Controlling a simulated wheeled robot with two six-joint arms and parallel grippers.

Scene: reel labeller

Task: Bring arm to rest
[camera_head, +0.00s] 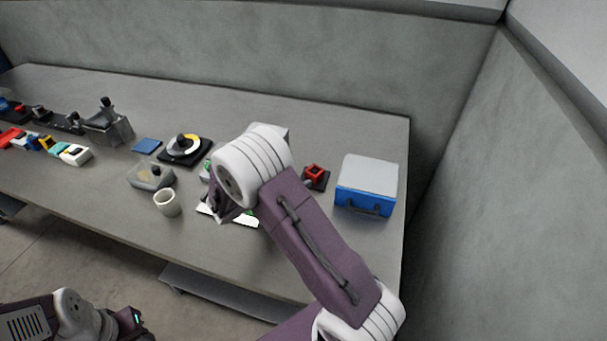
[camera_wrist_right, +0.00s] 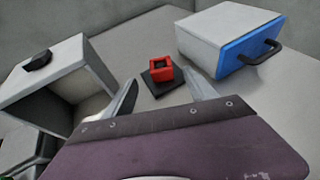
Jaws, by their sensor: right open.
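My right arm reaches from the lower right over the table. Its gripper (camera_head: 228,214) is partly hidden behind its own white joint, above a white sheet (camera_head: 245,221). In the right wrist view the jaws (camera_wrist_right: 162,86) are apart with nothing between them. Beyond them a red open-topped block (camera_wrist_right: 159,72) stands on a dark square base; it also shows in the head view (camera_head: 314,171), to the right of the arm. Part of my left arm (camera_head: 75,315) shows at the bottom left; its gripper is not visible.
A blue-fronted grey box (camera_head: 365,188) with a handle stands near the table's right end. A grey open housing (camera_wrist_right: 60,80) is left of the jaws. A cup (camera_head: 167,202), clear tray (camera_head: 150,178) and round dial device (camera_head: 184,149) stand left of the arm. The front right tabletop is clear.

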